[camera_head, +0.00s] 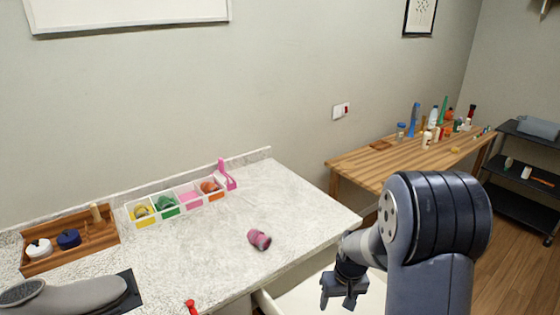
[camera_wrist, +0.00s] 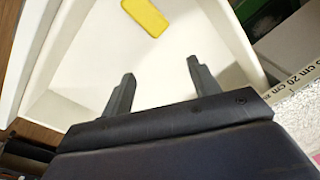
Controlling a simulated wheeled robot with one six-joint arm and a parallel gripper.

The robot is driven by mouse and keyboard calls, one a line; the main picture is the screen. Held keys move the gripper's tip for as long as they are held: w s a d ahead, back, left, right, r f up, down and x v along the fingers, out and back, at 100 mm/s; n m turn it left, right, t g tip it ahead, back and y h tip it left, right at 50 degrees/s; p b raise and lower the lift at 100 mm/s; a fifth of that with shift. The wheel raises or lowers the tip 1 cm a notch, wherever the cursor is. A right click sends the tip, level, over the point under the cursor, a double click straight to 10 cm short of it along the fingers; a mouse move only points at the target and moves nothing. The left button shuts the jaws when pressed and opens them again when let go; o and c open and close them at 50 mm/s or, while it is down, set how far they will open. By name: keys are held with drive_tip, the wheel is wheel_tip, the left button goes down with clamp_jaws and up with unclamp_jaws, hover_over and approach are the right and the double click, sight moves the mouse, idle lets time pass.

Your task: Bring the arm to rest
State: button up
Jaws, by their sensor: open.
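My gripper (camera_head: 343,290) hangs from my arm at the lower right of the head view, beside the right front edge of the counter and over an open white drawer (camera_head: 290,304). In the wrist view my gripper (camera_wrist: 160,82) has its two fingers apart with nothing between them. Beyond the fingers is the drawer's pale inside (camera_wrist: 165,60). A yellow block-like item (camera_wrist: 145,16) lies in it, apart from the fingertips.
The speckled counter (camera_head: 200,260) holds a rolled pink cloth-like item (camera_head: 259,239), a divided tray (camera_head: 158,220) and a wooden tray (camera_head: 70,260). A wooden table (camera_head: 365,165) with bottles stands behind my arm. A black shelf (camera_head: 520,205) is at far right.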

drive_tip(key=shift+w+r+m+p, duration=0.2)
drive_tip(key=shift+r+m+p, duration=0.3)
drive_tip(key=shift+p, duration=0.5)
drive_tip(key=shift+w+d+f+m+p, duration=0.1)
drive_tip(key=shift+f+m+p, duration=0.05)
drive_tip(key=shift+m+p, duration=0.2)
